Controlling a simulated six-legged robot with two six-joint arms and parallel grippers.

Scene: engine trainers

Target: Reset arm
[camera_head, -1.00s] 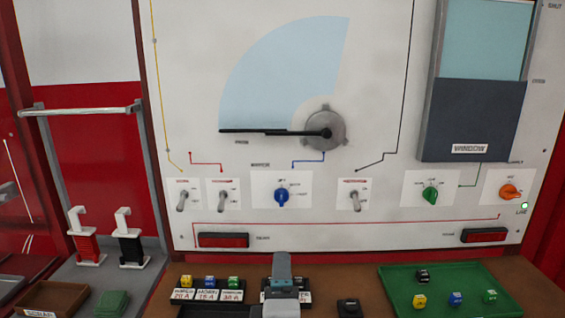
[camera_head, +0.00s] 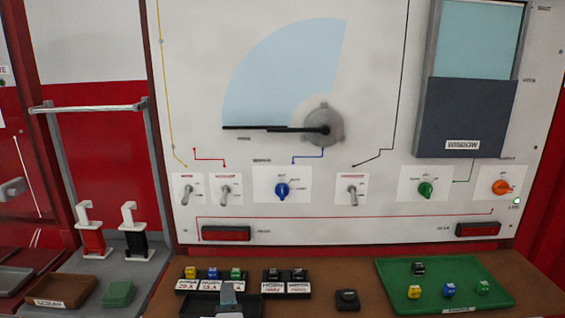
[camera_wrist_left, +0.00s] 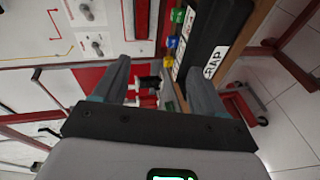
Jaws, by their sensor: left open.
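My left gripper (camera_wrist_left: 153,85) is open in the left wrist view, with two grey fingers apart and nothing held between them. A grey-teal part of my left arm or gripper (camera_head: 228,296) shows at the bottom of the head view, in front of a black tray (camera_head: 188,304); its fingertips are not clear there. On the white panel (camera_head: 200,60), a black pointer arm (camera_head: 270,129) lies nearly level, running left from a round grey hub (camera_head: 323,126) below a pale blue sector. My right gripper is in neither view.
Coloured fuse-like blocks stand in labelled holders (camera_head: 212,286) and on a green tray (camera_head: 385,275) at the right. Toggle switches and knobs line the panel.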

